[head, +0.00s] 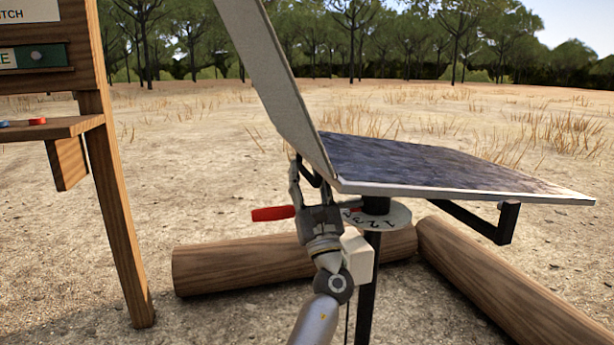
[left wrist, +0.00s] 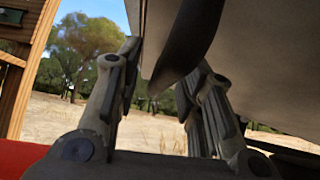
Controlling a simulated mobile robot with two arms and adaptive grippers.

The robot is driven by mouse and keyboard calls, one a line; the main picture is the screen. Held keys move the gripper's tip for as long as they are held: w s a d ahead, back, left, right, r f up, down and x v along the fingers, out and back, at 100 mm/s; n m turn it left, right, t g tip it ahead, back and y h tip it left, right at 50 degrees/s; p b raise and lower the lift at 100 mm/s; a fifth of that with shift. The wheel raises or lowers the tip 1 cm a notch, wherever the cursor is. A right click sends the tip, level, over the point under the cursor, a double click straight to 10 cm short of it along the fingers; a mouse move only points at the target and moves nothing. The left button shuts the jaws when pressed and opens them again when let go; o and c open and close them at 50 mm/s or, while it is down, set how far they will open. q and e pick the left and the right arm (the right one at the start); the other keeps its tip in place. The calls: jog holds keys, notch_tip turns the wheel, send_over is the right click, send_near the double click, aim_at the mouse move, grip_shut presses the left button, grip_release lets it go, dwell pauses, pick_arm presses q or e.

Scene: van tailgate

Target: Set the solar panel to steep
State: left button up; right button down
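The solar panel (head: 430,165) has a dark blue face and a pale rim, and lies slightly tilted on a dark post (head: 368,290). A pale flat board (head: 275,75) rises steeply from its left edge. A round disc (head: 385,217) with partly hidden lettering sits on the post. My left gripper (head: 309,172) points up beneath the panel's left corner. In the left wrist view its fingers (left wrist: 165,85) are apart, with a dark curved part (left wrist: 190,40) between and above them; contact is unclear. My right gripper is not in view.
A red handle (head: 272,213) sticks out left of my left gripper. Logs (head: 240,267) lie around the post. A wooden stand (head: 112,200) with a shelf (head: 50,128) is at the left. Open dry ground lies behind.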

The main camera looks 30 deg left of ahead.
pick_arm(q)
grip_shut()
jog(key=shift+r, duration=0.15)
dwell(0.4)
